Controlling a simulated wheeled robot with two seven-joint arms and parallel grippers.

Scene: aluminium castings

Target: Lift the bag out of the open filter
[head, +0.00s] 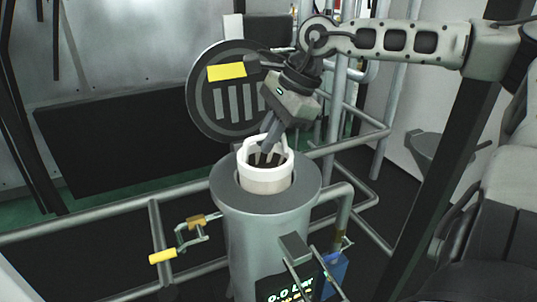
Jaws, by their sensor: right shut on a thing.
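The open filter (265,235) is a grey upright cylinder with a wide flange on top. The white filter bag (265,183) sits in its mouth, with its pale ring standing above the flange. My right gripper (264,153) reaches down from above and is shut on the bag at the ring, its fingertips partly inside the ring. The lower part of the bag is hidden inside the filter. The round filter lid (205,112) with a yellow label stands swung open behind. My left gripper is not in view.
Grey pipes and rails (100,215) run around the filter. A yellow-handled valve lever (163,256) sticks out at left. A display reading 0.0 (284,293) and a blue box (332,272) are at the filter's front. The air above the ring's left side is clear.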

